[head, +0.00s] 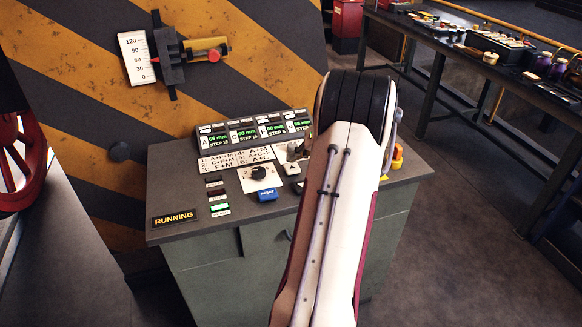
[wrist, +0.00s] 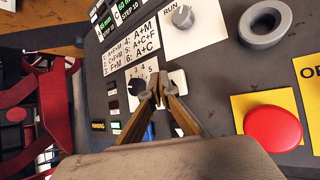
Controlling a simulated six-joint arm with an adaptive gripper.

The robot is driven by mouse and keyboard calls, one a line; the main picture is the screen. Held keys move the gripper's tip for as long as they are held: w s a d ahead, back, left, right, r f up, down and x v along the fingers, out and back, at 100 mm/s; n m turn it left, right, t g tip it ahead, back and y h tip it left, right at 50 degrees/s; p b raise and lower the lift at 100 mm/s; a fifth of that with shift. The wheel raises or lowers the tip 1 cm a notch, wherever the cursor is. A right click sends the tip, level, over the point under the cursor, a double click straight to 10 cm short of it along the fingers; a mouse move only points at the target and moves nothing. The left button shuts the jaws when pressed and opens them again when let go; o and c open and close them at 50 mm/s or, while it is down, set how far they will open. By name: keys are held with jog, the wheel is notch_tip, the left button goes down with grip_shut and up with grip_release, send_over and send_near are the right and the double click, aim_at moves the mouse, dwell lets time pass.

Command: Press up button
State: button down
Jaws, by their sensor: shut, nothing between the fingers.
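The control panel (head: 180,190) is a dark slanted desk top. On it, a small white plate or button with a dark mark (head: 291,169) shows just left of my arm in the head view; its mark is too small to read. In the wrist view a white square (wrist: 179,79) lies right beside my fingertips and is partly covered by them. My gripper (wrist: 158,94) is shut and empty, its tips over the panel between the black knob (wrist: 135,86) and this white square. I cannot tell whether the tips touch anything. In the head view my arm hides most of the gripper.
A blue RESET button (head: 267,194) and a display block (head: 255,130) are close by. A large red button (wrist: 272,129) on yellow, a grey ring (wrist: 265,23) and a RUN knob (wrist: 183,17) stand to the right. A RUNNING sign (head: 174,217) is lit at the front left.

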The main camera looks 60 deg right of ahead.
aim_at(294, 168)
jog(key=shift+r, duration=0.2)
jog(key=shift+r, duration=2.85)
